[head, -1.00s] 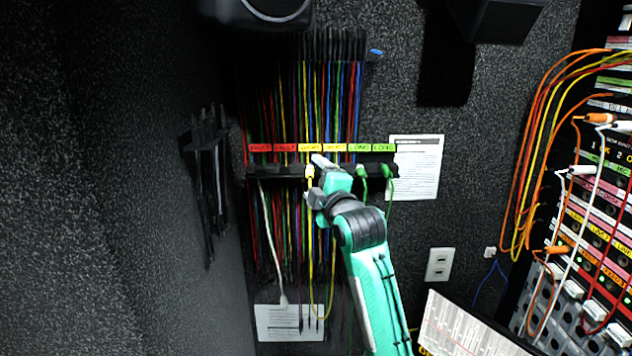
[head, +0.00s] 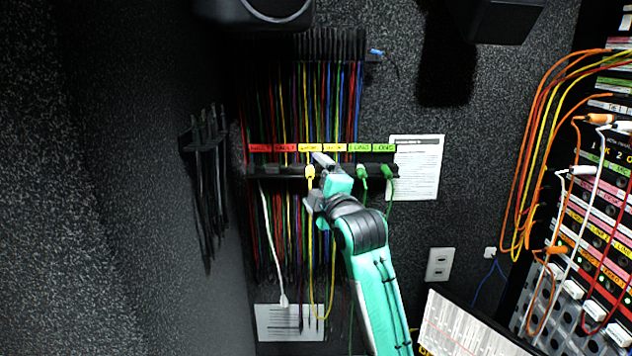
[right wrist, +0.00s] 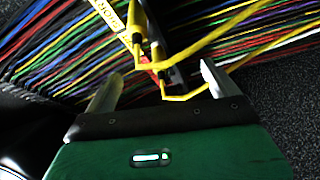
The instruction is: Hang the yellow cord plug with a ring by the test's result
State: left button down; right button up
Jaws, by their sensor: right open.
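A yellow cord plug (head: 310,172) hangs on the black rail (head: 270,171), below the first yellow label (head: 310,147); its yellow cord loops down below. My right gripper (head: 320,160) is just right of this plug, its fingers partly hidden by the wrist. In the right wrist view the gripper (right wrist: 158,88) is open, with yellow plug bodies (right wrist: 142,25) and cord just beyond and between its fingertips. No finger is seen closed on them. A ring cannot be made out clearly. My left gripper is not in view.
Red labels (head: 272,147) are left on the rail and green ones (head: 371,147) right, with green plugs (head: 361,172) below. Many coloured cords hang behind. A white sheet (head: 420,165), a wall outlet (head: 440,264) and a patch panel (head: 600,200) lie to the right.

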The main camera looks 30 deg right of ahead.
jog(key=shift+s+a, duration=0.25)
jog(key=shift+s, duration=0.3)
jog(key=shift+s+a, duration=0.25)
jog(key=shift+s, duration=0.25)
jog(key=s, duration=0.1)
jog(key=s+a+p, duration=0.1)
jog(key=s, duration=0.1)
jog(key=s+a, duration=0.1)
jog(key=shift+s+a+p, duration=0.1)
jog(key=shift+s+p, duration=0.2)
jog(key=shift+p, duration=0.1)
